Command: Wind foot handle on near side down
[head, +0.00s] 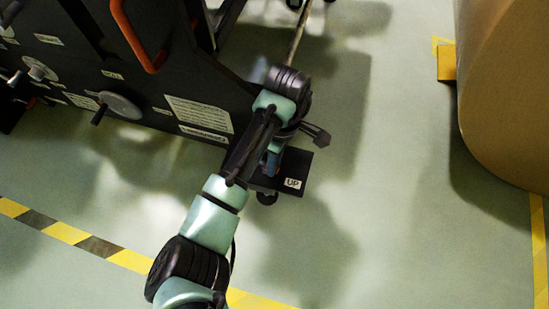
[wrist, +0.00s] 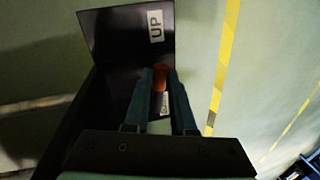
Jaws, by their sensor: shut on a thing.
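The foot handle shows as a small red-orange grip (wrist: 160,77) in the wrist view, between the tips of my two fingers. My gripper (wrist: 161,88) is shut on it. Beside it is a black plate with a white "UP" label (wrist: 155,26); in the head view this label (head: 292,183) is at the machine's near right corner. There my gripper (head: 272,163) points down by the plate, and my arm hides most of the handle and foot. Whether the foot touches the floor cannot be told.
The dark machine (head: 140,75) fills the upper left, with handwheels (head: 120,105) and an orange bar (head: 135,40) on it. A large brown roll (head: 510,100) stands at the right, with a yellow block (head: 446,62) at its edge. Green floor between is clear; yellow-black tape (head: 65,231) crosses the front.

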